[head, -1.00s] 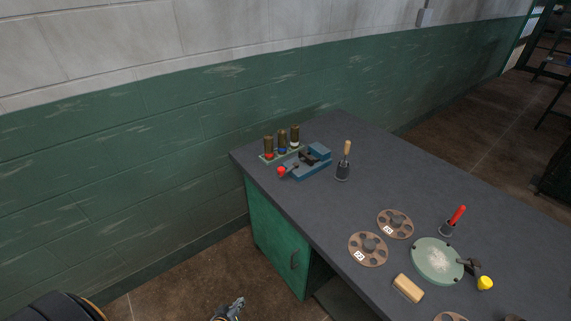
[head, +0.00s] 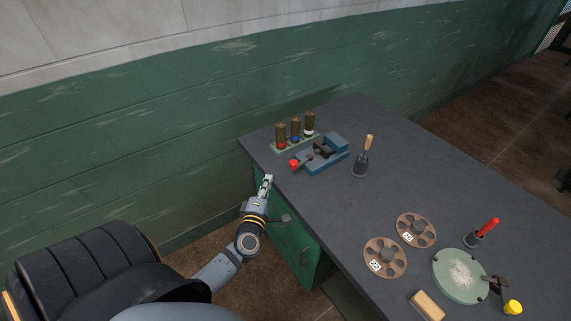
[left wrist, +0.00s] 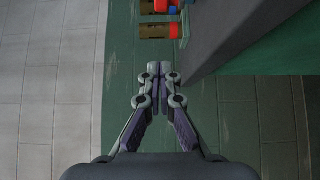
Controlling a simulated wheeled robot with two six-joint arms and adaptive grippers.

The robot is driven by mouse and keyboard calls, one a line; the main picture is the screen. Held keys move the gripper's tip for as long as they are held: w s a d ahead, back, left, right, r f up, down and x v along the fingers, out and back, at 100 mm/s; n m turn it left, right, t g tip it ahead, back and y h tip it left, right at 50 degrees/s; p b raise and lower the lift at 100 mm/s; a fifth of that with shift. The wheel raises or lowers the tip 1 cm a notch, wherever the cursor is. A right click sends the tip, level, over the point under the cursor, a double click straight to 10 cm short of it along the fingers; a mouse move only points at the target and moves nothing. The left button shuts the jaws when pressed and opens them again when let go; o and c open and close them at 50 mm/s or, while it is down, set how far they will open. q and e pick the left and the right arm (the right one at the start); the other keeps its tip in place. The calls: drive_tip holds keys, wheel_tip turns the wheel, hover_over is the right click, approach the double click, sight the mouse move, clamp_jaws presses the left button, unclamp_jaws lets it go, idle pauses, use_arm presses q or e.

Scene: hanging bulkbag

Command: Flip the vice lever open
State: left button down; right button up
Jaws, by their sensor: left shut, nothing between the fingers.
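The blue vice (head: 322,157) stands near the far left corner of the dark workbench. Its lever ends in a red knob (head: 294,164), which points toward the bench's left edge. My left gripper (head: 267,180) is shut and empty, beside the bench's left edge and a short way in front of the red knob, apart from it. In the left wrist view the shut fingers (left wrist: 160,70) point toward the bench corner. The vice cannot be clearly made out there. My right gripper is not in view.
The workbench (head: 330,205) has a green cabinet below. A rack of several brown cylinders (head: 295,131) stands behind the vice. A brush in a holder (head: 361,162) is to its right. Reels (head: 385,258) and a green round dish (head: 462,276) lie nearer. A green wall (head: 130,140) runs behind.

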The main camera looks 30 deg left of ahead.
use_arm(q)
drive_tip(key=x, duration=1)
drive_tip(key=shift+w, duration=0.15)
drive_tip(key=d, duration=0.3)
drive_tip(key=shift+d+p, duration=0.25)
drive_tip(key=shift+p, duration=0.05)
drive_tip(key=shift+d, duration=0.35)
drive_tip(key=shift+a, duration=0.1)
